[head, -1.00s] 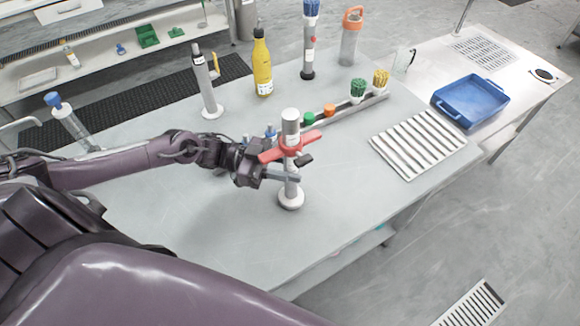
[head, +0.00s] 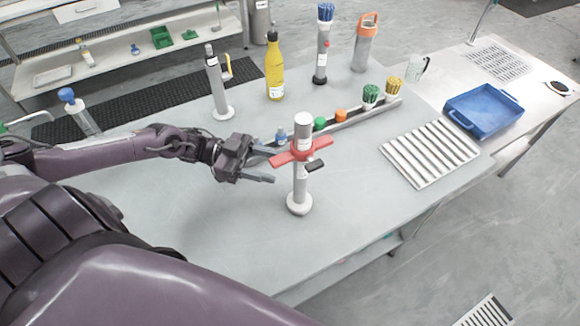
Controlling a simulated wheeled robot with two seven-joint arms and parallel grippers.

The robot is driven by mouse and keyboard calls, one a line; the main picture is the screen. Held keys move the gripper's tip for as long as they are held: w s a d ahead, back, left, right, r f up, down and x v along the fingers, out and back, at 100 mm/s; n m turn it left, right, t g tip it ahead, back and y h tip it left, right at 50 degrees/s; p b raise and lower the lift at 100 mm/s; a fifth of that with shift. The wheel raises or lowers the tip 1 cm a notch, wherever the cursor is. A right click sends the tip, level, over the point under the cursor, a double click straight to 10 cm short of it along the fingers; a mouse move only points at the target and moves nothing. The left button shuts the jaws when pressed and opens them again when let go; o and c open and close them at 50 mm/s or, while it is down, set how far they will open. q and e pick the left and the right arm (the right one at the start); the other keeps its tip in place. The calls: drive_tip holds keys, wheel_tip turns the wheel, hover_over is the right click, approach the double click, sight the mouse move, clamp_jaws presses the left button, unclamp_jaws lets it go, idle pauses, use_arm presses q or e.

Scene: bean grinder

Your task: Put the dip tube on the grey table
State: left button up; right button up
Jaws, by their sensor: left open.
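A slim grey tube (head: 301,186) with a white cap, a red cross-shaped collar and a round white foot stands upright on the grey table (head: 215,240). It appears to be the dip tube, though no label confirms this. My left gripper (head: 272,166) is open and empty just left of the tube, with its fingers pointing toward it. The fingers look apart from the tube. My right gripper is not in view.
Behind the tube lies a rail (head: 352,124) with coloured pieces. A yellow bottle (head: 275,68), a second grey stand (head: 217,85) and an orange-topped bottle (head: 365,45) stand farther back. A slatted rack (head: 430,153) and blue tray (head: 484,107) are right. The table's front is clear.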

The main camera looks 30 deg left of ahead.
use_arm(q)
drive_tip(key=shift+v, duration=2.35)
